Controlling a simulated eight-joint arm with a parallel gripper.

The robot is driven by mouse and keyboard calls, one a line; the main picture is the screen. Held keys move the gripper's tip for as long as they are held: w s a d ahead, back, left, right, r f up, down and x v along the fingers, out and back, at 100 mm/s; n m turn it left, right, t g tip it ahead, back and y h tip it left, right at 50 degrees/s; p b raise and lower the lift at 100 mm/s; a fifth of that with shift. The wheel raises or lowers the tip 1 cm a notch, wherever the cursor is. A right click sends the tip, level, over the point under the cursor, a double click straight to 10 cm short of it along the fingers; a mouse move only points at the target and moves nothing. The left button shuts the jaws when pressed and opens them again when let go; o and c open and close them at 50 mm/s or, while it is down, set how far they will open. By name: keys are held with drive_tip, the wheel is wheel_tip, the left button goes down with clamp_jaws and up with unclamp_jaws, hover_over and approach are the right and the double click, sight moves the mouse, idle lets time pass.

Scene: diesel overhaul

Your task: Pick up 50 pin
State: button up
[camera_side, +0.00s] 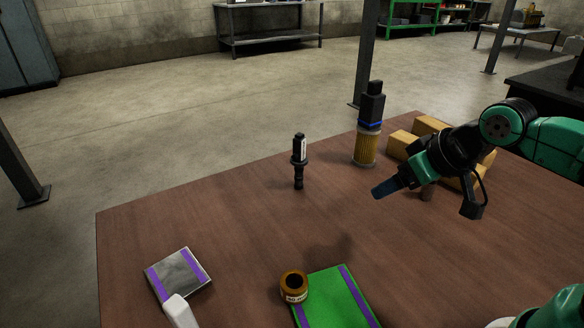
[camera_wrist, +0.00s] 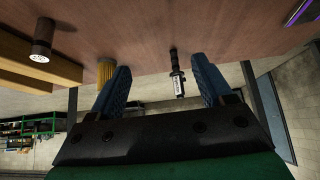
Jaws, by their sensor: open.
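No part in view is readably marked as the 50 pin, so I cannot tell which one it is.
Wooden blocks (camera_side: 432,126) and a yellow pleated filter with a black top (camera_side: 367,130) stand near my arm. A brass ring with a label (camera_side: 293,287) sits beside a green mat (camera_side: 335,297). A grey plate (camera_side: 180,273) lies front left. The table's middle is clear.

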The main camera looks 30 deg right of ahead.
drive_tip(key=shift+r, duration=0.1)
wheel_tip(320, 180, up, 4)
drive_tip(key=n+t+y, duration=0.4)
drive_tip(key=n+y, duration=0.3)
drive_tip(key=y, duration=0.1)
hover_over(429, 185)
drive_tip(key=s+d, duration=0.3)
drive_tip(key=d, duration=0.1)
drive_tip(key=f, duration=1.2)
drive_tip(key=shift+w+a, duration=0.3)
drive_tip(key=shift+w, duration=0.1)
drive_tip(key=shift+w+a+f, duration=0.1)
drive_tip(key=shift+f, duration=0.25)
drive_tip(key=shift+x, duration=2.65)
clamp_jaws()
